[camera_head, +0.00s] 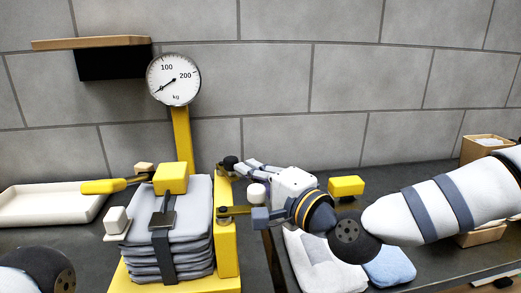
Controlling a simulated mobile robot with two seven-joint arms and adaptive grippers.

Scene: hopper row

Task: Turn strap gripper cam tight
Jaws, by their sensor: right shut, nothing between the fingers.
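A stack of grey folded sacks (182,236) sits on the yellow scale base (130,284). A dark strap (161,255) runs down its front with a dark plate on it. A yellow block (171,178), perhaps the strap gripper cam, sits on top. A yellow-handled lever (103,186) points left beside it. My right gripper (252,168) is shut and empty, right of the stack by the yellow upright and its dark-knobbed brackets. Whether it touches them I cannot tell. Only a dark rounded part of my left arm shows at bottom left; its gripper is out of view.
The dial (174,79) stands on a yellow post behind the stack. A white tray (50,204) lies at left. A yellow block (346,186), folded white and blue cloths (390,266) and a wooden box (484,147) are at right. A wooden shelf (90,43) juts from the wall.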

